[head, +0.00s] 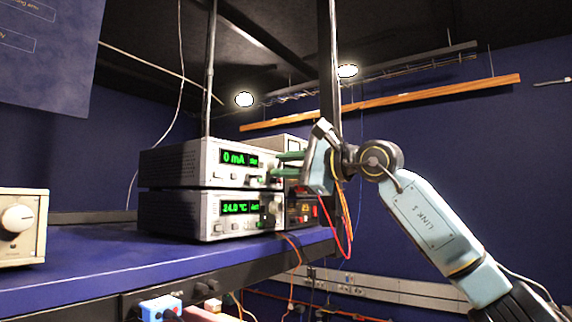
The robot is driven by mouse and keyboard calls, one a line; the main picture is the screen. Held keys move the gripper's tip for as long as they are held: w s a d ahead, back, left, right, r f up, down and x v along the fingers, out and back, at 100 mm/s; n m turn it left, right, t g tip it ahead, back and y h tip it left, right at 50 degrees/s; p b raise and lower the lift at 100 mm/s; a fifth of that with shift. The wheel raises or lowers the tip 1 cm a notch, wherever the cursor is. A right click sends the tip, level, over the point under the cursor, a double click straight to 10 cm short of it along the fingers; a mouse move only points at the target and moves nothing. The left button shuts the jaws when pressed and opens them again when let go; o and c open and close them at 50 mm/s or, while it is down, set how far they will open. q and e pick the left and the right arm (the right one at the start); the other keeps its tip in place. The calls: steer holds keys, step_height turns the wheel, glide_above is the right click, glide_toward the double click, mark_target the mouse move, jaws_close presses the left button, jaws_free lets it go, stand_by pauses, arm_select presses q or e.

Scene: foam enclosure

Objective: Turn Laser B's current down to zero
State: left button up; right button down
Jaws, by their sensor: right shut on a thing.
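Two grey instruments are stacked on the blue shelf. The upper unit (205,165) has a green display (238,158) that reads 0 mA. The lower unit (210,213) has a green display (239,207) that reads about 24.0 °C. I cannot read a Laser B label on either. My right gripper (278,164) reaches in from the right, its green fingers at the right end of the upper unit's front panel. It is shut on a knob there, which the fingers mostly hide. My left gripper is not in view.
The blue shelf (90,265) is clear to the left of the stack. A cream box with a round knob (20,222) stands at the left edge. Another instrument with a red light (302,208) is behind my right gripper. Red and orange cables hang near my right wrist.

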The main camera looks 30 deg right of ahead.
steer(key=c, duration=1.2)
jaws_free()
steer(key=shift+c, duration=0.2)
steer(key=b+v, duration=0.4)
steer(key=v, duration=0.9)
steer(key=shift+s, duration=0.2)
